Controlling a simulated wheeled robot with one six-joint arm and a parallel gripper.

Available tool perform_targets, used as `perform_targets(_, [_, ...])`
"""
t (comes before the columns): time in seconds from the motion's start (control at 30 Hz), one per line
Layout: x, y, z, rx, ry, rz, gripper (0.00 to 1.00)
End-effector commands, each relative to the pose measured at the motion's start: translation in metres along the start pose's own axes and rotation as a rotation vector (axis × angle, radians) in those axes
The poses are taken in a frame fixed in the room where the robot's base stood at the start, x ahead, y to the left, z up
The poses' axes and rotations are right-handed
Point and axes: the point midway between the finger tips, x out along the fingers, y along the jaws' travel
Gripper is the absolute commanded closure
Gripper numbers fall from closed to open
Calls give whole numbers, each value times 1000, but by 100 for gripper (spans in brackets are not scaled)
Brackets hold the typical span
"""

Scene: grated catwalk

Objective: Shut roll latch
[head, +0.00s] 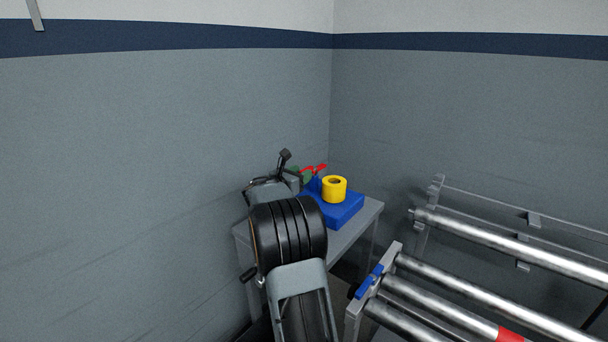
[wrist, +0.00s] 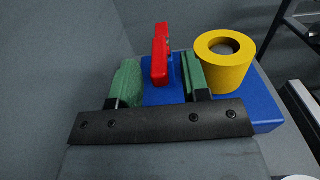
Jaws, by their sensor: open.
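A red latch lever (head: 316,168) sits on a blue base block (head: 344,212) on a small grey table. A yellow roll (head: 335,188) stands on the block, right of the lever. In the wrist view, the red lever (wrist: 160,55) rises between the two green finger pads of my gripper (wrist: 158,80). The pads are apart, with a visible gap on each side of the lever. The yellow roll (wrist: 225,62) is just right of the right pad. In the head view my arm hides part of the block, and my gripper (head: 303,175) shows only partly at the lever.
The grey table (head: 362,222) stands in a corner between two grey walls. To its right is a rack of metal rollers (head: 480,293) with a blue fitting (head: 369,282) on its near end.

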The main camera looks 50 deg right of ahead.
Motion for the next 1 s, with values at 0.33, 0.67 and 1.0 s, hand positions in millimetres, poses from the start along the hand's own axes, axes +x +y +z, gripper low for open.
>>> perform_targets(0.33, [22,0,0,1,0,1,57])
perform_targets(0.67, [22,0,0,0,0,1,63])
perform_targets(1.0, [22,0,0,0,0,1,96])
